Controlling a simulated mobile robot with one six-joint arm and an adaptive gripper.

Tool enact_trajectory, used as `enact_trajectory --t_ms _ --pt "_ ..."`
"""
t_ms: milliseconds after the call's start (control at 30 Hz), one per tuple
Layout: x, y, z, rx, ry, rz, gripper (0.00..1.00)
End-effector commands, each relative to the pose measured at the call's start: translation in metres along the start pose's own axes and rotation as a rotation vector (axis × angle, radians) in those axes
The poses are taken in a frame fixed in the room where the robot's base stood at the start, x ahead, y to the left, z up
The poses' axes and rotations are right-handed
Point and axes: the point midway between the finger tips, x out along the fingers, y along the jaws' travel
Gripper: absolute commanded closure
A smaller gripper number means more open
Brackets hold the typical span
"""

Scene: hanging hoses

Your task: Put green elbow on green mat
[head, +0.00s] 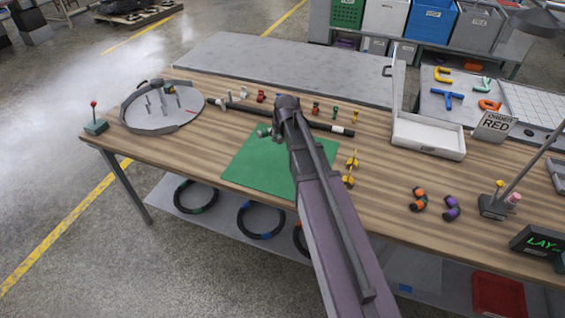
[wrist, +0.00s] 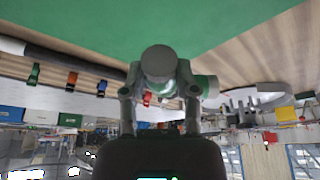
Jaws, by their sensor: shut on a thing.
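The green elbow, a grey bent fitting with a green band, is in my gripper (wrist: 160,85); in the wrist view the green elbow (wrist: 158,62) sits between the fingers, its green-banded end pointing right. In the head view my gripper (head: 277,123) is over the far part of the green mat (head: 255,165), and the elbow shows as a small grey piece left of the fingers. The mat also fills the top of the wrist view (wrist: 110,25). My arm covers the mat's right part. I cannot tell whether the elbow touches the mat.
A long black hose (head: 325,125) lies behind the mat, with several small coloured fittings beyond it. A round grey tray (head: 160,120) stands left, yellow fittings (head: 350,168) right of my arm. Orange-ended (head: 419,199) and purple-ended (head: 451,208) elbows lie farther right. A white tray (head: 428,137) stands behind.

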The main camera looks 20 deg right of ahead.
Motion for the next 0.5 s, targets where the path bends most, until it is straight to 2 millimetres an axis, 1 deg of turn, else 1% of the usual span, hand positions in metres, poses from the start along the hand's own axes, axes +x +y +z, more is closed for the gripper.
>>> enact_trajectory --t_ms 33,200,300,400,500 --pt "0.006 0.0 0.021 -0.001 0.001 -0.002 1.0" --pt "0.013 0.001 0.068 -0.014 0.003 -0.01 1.0" --pt "0.016 0.001 0.092 -0.022 0.005 -0.013 1.0" --pt "0.018 0.001 0.111 -0.027 0.006 -0.017 1.0" --pt "0.018 0.001 0.121 -0.032 0.008 -0.02 1.0"
